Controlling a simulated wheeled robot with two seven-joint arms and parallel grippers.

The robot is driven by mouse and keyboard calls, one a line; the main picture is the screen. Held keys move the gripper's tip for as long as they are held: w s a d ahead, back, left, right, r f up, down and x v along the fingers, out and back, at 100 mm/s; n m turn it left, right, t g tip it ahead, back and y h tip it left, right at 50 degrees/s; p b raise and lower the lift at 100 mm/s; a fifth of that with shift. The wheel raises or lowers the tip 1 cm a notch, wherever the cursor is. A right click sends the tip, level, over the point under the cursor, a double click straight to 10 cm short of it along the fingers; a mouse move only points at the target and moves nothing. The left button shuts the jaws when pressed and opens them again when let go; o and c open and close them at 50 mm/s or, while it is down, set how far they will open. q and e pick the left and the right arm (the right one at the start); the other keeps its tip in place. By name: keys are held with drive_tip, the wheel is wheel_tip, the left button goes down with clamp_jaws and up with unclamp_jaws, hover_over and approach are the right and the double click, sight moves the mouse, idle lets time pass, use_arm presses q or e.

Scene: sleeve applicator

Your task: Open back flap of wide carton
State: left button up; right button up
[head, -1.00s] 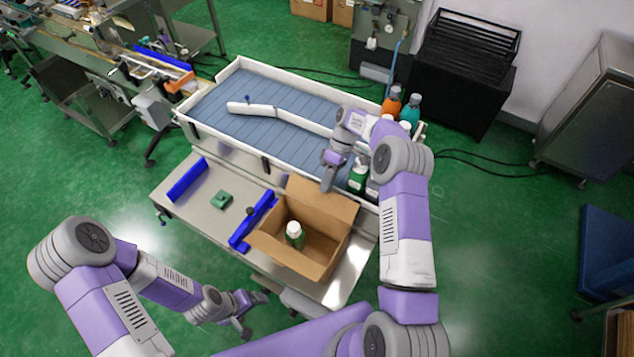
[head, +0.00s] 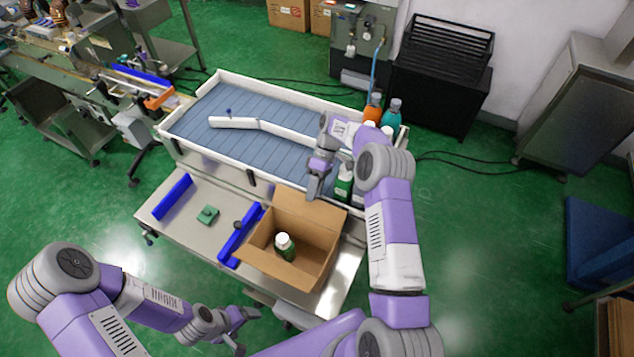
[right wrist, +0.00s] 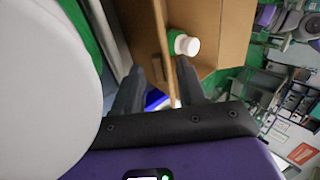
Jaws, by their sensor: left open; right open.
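The open brown carton (head: 262,262) stands on the steel table in the head view. A white-capped green bottle (head: 285,246) is upright inside it. The carton's back flap (head: 298,210) slants up and away from the opening. My right gripper (head: 314,195) is open at the flap's upper edge. In the right wrist view, a cardboard panel (right wrist: 160,40) appears edge-on between the open fingers (right wrist: 160,80), with the bottle (right wrist: 186,45) beyond; contact cannot be told. My left gripper (head: 246,330) is open and empty, low in front of the carton.
Blue rails (head: 240,238) and a small green block (head: 207,215) lie left of the carton on the table (head: 165,228). Behind is a white-rimmed blue conveyor (head: 220,110). Orange (head: 373,107) and teal (head: 391,112) bottles, with green ones, crowd its right end beside my right arm.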

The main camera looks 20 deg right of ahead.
drive_tip(key=v, duration=0.7)
idle(0.6)
